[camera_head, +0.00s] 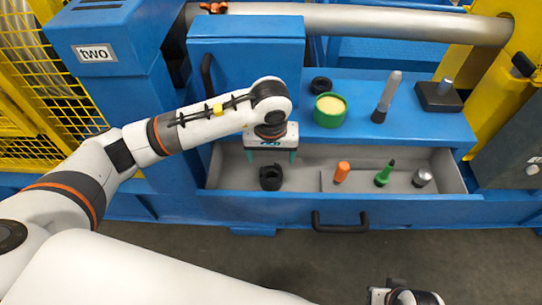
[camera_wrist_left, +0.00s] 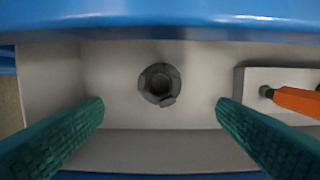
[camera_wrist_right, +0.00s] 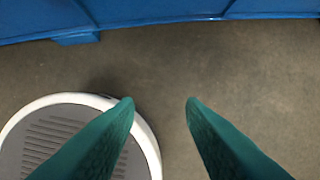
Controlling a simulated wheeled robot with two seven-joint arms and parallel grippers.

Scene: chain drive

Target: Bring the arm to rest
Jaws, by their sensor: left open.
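My left gripper (camera_head: 271,156) is over the left part of the open drawer (camera_head: 300,180). Its green fingers (camera_wrist_left: 160,125) are spread apart with nothing between them in the left wrist view. A dark round part with a hole (camera_wrist_left: 160,85) lies on the drawer floor beyond the fingertips, apart from them; it also shows in the head view (camera_head: 270,178). My right arm shows only at the bottom right edge of the head view. In the right wrist view my right gripper (camera_wrist_right: 160,102) is open and empty above the floor.
An orange-handled tool (camera_head: 342,171), a green tool (camera_head: 384,174) and a silver-topped piece (camera_head: 422,177) stand in the drawer's right part. A green tub (camera_head: 330,109), a grey-handled tool (camera_head: 386,97) and a black block (camera_head: 438,97) stand on the blue ledge behind. A blue cabinet door (camera_head: 246,70) stands behind my left wrist.

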